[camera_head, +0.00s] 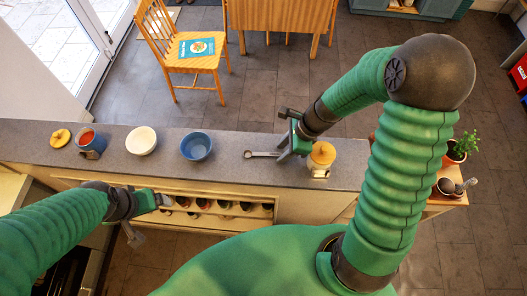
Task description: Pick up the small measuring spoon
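The small measuring spoon (261,154) lies on the grey counter (225,172), its round end to the left and its handle to the right. My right gripper (283,135) is over the counter at the handle end. Its two fingers are spread apart, and one finger comes down right beside the handle's end. I cannot tell whether it touches the spoon. Nothing shows between the fingers. My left gripper (150,218) is open and empty, in front of the counter's near edge at the left, away from the spoon.
A jar with a yellow lid (322,154) stands close to the right of my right gripper. A blue bowl (196,147), a white bowl (141,141), a blue container with red contents (90,143) and a yellow lidded item (60,138) stand further left. Counter between blue bowl and spoon is clear.

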